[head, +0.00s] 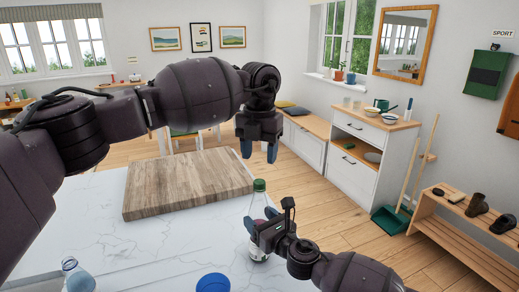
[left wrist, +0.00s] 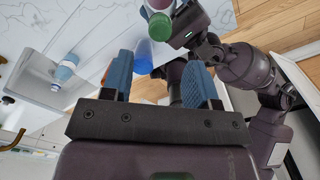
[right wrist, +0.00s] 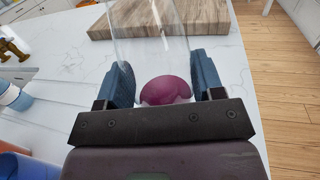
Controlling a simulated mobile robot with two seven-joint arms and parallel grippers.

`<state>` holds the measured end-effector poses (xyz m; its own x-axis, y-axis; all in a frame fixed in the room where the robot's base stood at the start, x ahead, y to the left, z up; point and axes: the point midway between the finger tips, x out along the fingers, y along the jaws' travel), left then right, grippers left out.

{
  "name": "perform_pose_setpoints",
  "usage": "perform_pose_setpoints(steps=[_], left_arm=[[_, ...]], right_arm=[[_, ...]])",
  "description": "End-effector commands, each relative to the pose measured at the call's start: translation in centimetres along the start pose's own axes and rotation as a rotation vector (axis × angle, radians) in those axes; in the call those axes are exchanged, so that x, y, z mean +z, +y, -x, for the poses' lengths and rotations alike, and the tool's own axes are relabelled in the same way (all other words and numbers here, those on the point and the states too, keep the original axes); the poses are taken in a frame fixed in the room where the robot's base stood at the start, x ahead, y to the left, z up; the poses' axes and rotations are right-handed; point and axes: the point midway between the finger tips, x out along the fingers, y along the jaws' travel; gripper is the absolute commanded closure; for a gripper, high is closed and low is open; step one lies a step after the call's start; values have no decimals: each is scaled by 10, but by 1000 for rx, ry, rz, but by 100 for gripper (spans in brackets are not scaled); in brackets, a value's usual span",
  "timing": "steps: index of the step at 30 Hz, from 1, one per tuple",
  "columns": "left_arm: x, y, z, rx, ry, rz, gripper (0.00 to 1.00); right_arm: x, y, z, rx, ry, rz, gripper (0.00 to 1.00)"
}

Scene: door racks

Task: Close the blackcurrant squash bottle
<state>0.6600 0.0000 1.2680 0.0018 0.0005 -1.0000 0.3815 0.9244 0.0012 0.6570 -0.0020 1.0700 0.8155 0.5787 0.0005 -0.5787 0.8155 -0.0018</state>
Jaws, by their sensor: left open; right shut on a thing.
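In the left wrist view the green cap (left wrist: 160,27) lies beyond the open fingers.
A wooden board (head: 185,185) lies on the white marble worktop (head: 170,240) behind the bottle. A blue cup (head: 213,283) stands at the near edge, and another clear bottle (head: 76,276) is at the lower left. Wooden floor lies beyond the right edge.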

Motion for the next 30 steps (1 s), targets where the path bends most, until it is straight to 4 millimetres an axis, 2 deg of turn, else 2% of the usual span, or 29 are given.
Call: perform_pose_setpoints(steps=[9, 15, 21, 29, 30], left_arm=[[-1, 0, -44, 1, 3, -1, 46], [0, 0, -65, 0, 2, -1, 46], [0, 0, -73, 0, 1, -1, 46], [0, 0, -74, 0, 1, -1, 46], [0, 0, -73, 0, 1, -1, 50]], right_arm=[[0, 0, 0, 0, 0, 0, 100], [0, 0, 0, 0, 0, 0, 100], [0, 0, 0, 0, 0, 0, 100], [0, 0, 0, 0, 0, 0, 100], [0, 0, 0, 0, 0, 0, 100]])
